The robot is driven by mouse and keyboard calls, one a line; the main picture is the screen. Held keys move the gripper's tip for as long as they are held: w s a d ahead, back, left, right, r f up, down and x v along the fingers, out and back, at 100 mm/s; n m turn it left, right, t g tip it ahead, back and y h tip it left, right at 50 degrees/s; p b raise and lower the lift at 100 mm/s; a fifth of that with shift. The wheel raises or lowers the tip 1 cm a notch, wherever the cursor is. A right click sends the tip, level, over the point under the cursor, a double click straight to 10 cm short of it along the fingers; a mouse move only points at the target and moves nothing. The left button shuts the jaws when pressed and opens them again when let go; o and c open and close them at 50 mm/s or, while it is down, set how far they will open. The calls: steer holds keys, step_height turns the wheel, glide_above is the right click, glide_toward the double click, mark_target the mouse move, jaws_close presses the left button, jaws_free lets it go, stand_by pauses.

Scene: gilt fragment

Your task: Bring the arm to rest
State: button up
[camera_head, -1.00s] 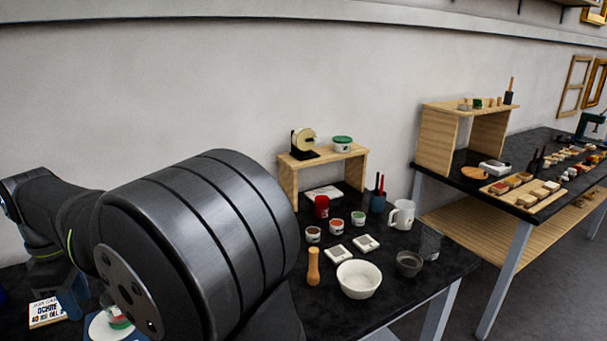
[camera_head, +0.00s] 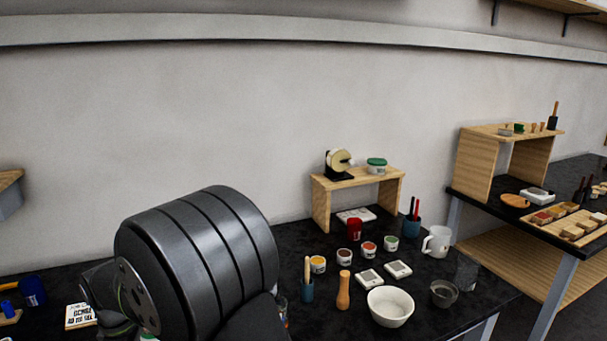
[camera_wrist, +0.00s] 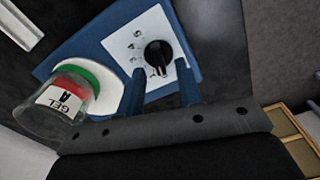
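My arm (camera_head: 200,255) is raised over the left part of the dark bench in the head view. My gripper (camera_wrist: 159,70) shows in the wrist view with its two blue fingers apart and nothing held between them. Beyond the fingertips is a blue device (camera_wrist: 60,62) with a white panel and a black knob (camera_wrist: 158,56). The knob appears between the fingers; I cannot tell whether they touch it. A clear jar (camera_wrist: 60,105) labelled GEL A, with red contents and a green band, is by the device's round white plate (camera_wrist: 112,80). In the head view my arm hides the gripper.
The dark bench (camera_head: 330,320) holds a white bowl (camera_head: 390,307), a grey cup (camera_head: 443,293), a wooden-handled tool (camera_head: 343,290), several small pots and a white mug (camera_head: 437,241). A wooden riser (camera_head: 320,205) stands behind them. A labelled card (camera_head: 80,315) lies at left.

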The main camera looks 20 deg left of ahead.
steer(key=shift+f, duration=0.8)
step_height(320, 180, up, 18)
step_height(320, 180, down, 18)
steer(key=shift+f, duration=0.1)
steer(key=m, duration=0.6)
steer(key=shift+w, duration=0.15)
steer(key=m, duration=0.6)
steer(key=shift+w, duration=0.15)
steer(key=shift+r, duration=1.1)
